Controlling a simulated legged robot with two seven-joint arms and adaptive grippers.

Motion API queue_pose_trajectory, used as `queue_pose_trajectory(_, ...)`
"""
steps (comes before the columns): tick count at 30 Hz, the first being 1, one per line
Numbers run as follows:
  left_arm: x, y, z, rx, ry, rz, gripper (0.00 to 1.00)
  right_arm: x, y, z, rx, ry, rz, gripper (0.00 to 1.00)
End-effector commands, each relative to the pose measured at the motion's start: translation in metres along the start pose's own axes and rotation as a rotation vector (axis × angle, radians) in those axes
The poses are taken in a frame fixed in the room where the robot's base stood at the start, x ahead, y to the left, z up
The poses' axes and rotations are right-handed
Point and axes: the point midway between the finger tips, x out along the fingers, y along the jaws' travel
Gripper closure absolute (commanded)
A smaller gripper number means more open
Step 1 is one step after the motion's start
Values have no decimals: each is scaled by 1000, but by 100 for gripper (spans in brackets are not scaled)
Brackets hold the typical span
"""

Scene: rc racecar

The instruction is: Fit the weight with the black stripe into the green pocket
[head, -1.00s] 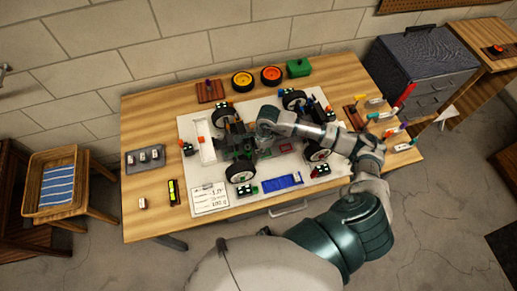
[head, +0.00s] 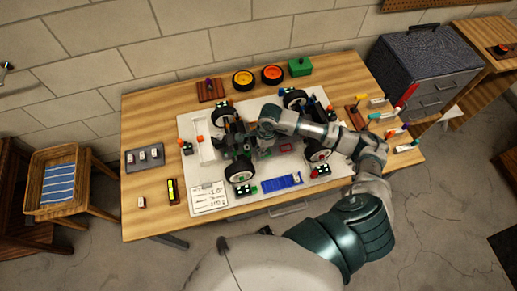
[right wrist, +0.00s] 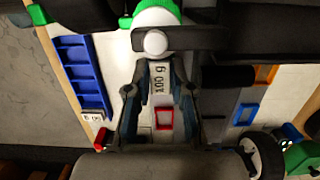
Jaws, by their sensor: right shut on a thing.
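My right gripper (head: 264,143) reaches down into the middle of the car chassis (head: 237,137). In the right wrist view its two fingers (right wrist: 159,92) are closed around a pale weight (right wrist: 160,79) marked "100 g". A black stripe on it cannot be made out. A white round part (right wrist: 154,42) and a dark bar lie just beyond the weight. A green ribbed piece (right wrist: 155,10) shows at the top edge; I cannot tell whether it is the pocket's rim. A red-framed pocket (right wrist: 164,119) lies below the weight in that view. My left gripper is not in view.
A grey tray (head: 145,168) holds several weights, and a loose weight (head: 142,202) stands before it. A blue tray (head: 281,183) and a white card (head: 209,197) lie at the mat's front. Wheels (head: 319,151) flank the chassis.

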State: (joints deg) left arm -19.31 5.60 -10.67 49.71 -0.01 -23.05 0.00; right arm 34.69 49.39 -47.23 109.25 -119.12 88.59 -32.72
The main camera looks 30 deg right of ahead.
Motion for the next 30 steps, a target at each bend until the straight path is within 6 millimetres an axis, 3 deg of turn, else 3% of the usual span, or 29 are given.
queue_pose_trajectory(1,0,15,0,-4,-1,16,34,0,0,0,0,0,0,100)
queue_pose_trajectory(2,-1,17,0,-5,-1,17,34,0,0,0,1,0,0,100)
queue_pose_trajectory(30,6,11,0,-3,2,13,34,-3,-3,-16,3,-13,5,100)
